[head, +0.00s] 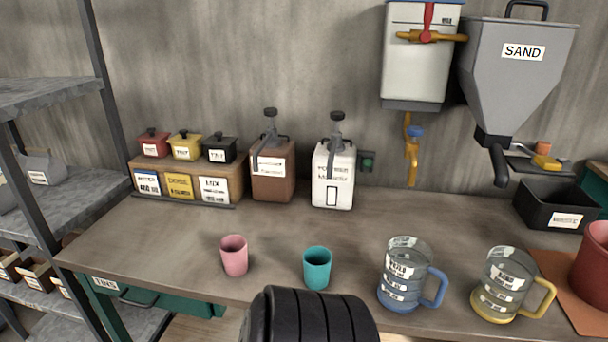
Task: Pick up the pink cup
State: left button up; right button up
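The pink cup (234,256) stands upright on the workbench (150,245), left of centre near the front edge. Its open top faces up and nothing touches it. A teal cup (317,268) stands upright a short way to its right. Neither of my grippers shows in the head view.
A blue-handled jug (405,275) and a yellow-handled jug (503,285) stand right of the cups. Behind are a brown dispenser (272,175), a white dispenser (333,175) and a box rack (190,183). A shelf unit (45,230) borders the left. Bench around the pink cup is clear.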

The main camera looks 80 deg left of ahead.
aim_at(233, 248)
jog(key=k+u, duration=0.15)
jog(key=u, duration=3.35)
